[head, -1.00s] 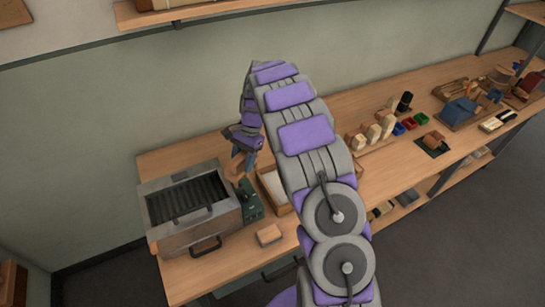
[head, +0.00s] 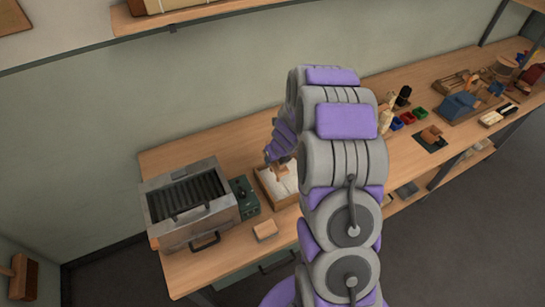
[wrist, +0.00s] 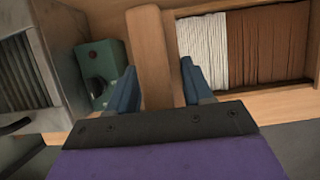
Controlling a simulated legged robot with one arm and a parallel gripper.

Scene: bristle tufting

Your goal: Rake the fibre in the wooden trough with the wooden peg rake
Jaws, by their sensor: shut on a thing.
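The wooden trough (head: 263,190) stands on the bench right of the green box, with pale fibre (head: 291,180) showing in it. In the wrist view the trough (wrist: 268,98) holds white fibre (wrist: 203,45) beside brown fibre (wrist: 270,45). My gripper (head: 279,160) is over the trough in the head view. In the wrist view my gripper (wrist: 157,78) has its blue fingers on either side of a wooden bar, the peg rake (wrist: 150,60), and is shut on it. The rake's pegs are hidden, so I cannot tell whether they touch the fibre.
A metal box with dark bars (head: 215,215) and a green control box (head: 243,197) stand left of the trough. A small wooden block (head: 265,230) lies in front. Red and green bins (head: 409,118) and tools sit farther right. My arm hides part of the bench.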

